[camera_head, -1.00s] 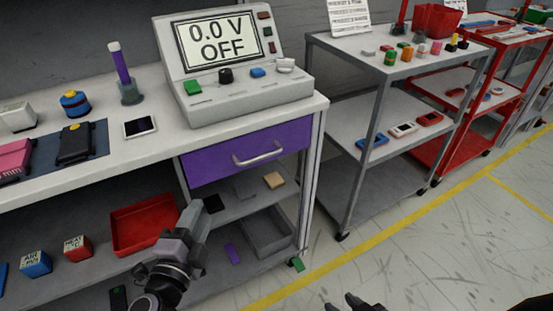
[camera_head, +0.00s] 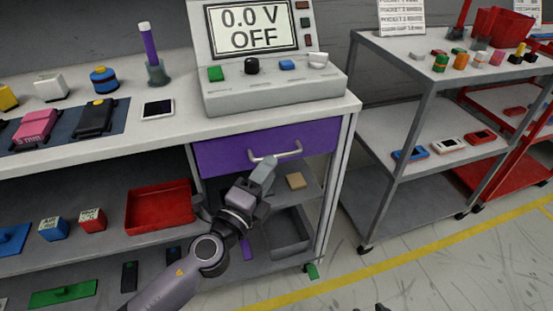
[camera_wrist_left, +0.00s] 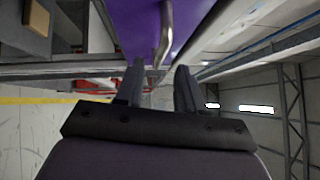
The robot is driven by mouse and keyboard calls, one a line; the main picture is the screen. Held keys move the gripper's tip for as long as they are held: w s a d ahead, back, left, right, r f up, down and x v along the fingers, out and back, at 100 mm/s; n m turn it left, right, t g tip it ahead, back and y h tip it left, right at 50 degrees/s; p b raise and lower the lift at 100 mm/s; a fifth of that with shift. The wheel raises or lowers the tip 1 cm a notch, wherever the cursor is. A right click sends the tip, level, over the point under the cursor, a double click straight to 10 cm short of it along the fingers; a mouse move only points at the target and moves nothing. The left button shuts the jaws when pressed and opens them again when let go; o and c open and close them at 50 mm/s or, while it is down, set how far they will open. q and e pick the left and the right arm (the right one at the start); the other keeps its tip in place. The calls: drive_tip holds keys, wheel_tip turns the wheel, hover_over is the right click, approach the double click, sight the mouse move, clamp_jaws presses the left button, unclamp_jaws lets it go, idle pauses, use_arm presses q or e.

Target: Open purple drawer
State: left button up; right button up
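The purple drawer (camera_head: 222,155) is shut beneath the tabletop, below the grey meter console. Its pale curved bar handle (camera_head: 288,153) is on the drawer front. My left gripper (camera_head: 265,172) is just below and in front of the handle's left part. In the left wrist view, its two fingers (camera_wrist_left: 160,80) are apart with nothing seen gripped. The handle (camera_wrist_left: 164,35) shows ahead of the gap between them, with the purple drawer front (camera_wrist_left: 135,12) beside it. Contact with the handle cannot be told. Only a dark tip of my right gripper (camera_head: 380,307) shows at the bottom edge.
The console (camera_head: 275,95) reads "0.0 V OFF" on the bench above the drawer. Under it are a shelf with a tan block (camera_head: 296,181), a grey bin (camera_head: 290,243) and a red tray (camera_head: 160,208). A grey cart (camera_head: 375,115) stands right; floor in front is open.

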use_arm(q)
drive_tip(key=x, duration=0.4)
clamp_jaws()
